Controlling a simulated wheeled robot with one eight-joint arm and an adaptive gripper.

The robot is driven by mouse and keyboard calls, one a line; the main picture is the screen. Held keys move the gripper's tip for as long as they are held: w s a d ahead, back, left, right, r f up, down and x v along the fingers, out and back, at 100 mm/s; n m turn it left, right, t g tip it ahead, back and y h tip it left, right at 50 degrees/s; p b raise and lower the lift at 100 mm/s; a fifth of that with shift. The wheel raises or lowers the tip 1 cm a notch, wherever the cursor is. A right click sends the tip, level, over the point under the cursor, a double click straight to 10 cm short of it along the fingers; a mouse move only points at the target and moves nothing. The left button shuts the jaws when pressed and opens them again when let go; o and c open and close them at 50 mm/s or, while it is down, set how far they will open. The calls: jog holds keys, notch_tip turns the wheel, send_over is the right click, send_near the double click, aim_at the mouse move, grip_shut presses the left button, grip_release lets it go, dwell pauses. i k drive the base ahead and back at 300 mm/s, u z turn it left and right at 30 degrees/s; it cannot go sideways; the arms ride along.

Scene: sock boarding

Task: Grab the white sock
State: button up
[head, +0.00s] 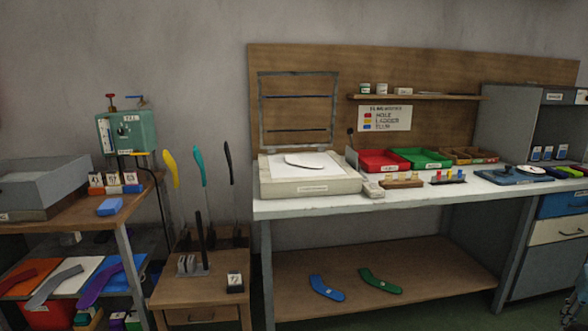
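A flat white rounded shape (305,160) lies on the pale inspection box (310,186) on the workbench, under its raised frame. It may be the white sock, but its outline is too small to be sure. A pale grey sock-shaped piece (54,287) lies on the lower shelf at the left, over a white panel, between a dark red-brown one (20,277) and a purple one (98,284).
Red (382,161) and green (423,158) trays stand right of the box. Upright yellow (170,168), teal (199,166) and black (228,163) boards rise from a small stand (190,288). Blue (326,288) and green (380,281) sock shapes lie on the bench's lower shelf.

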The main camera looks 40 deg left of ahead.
aim_at(292, 159)
jog(key=u, duration=1.2)
jog(key=i, duration=0.8)
jog(key=z, duration=0.05)
